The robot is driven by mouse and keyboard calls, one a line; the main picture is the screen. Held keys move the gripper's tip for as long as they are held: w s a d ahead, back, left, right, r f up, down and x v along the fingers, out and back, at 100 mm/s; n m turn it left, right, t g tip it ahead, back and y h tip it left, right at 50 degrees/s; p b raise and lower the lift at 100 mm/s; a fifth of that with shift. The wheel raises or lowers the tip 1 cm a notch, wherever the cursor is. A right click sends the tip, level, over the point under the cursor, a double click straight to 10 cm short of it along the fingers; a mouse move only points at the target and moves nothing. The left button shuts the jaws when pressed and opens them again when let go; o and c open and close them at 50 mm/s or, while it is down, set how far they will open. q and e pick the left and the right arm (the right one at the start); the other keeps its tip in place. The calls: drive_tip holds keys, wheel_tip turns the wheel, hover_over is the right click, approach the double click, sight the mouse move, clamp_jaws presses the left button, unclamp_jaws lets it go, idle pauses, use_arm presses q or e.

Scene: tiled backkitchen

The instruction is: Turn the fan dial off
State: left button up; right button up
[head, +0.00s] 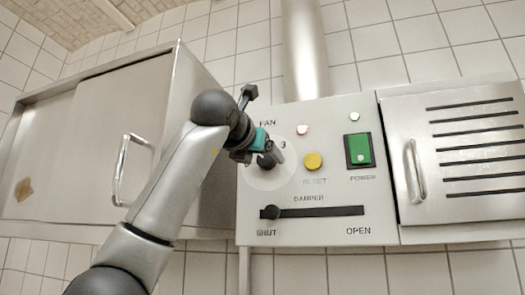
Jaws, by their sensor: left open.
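The fan dial (265,161) is a dark knob on a pale round plate under the word FAN, on the left of the white control panel (220,225). The numeral 3 shows at its upper right; its other marks and its pointer are hidden. My left gripper (272,153) is in front of the dial, with its fingers by the knob. It is open; I cannot tell whether a finger touches the knob. My right gripper is not in view.
Right of the dial are a yellow reset button (313,161) and a green power switch (359,150). Below is a damper slider (271,212) at SHUT. A steel cabinet (90,120) stands left, a slotted door (455,150) right.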

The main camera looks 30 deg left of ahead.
use_arm(q)
drive_tip(key=shift+w, duration=0.2)
drive_tip(key=shift+c, duration=0.2)
clamp_jaws()
idle(0.4)
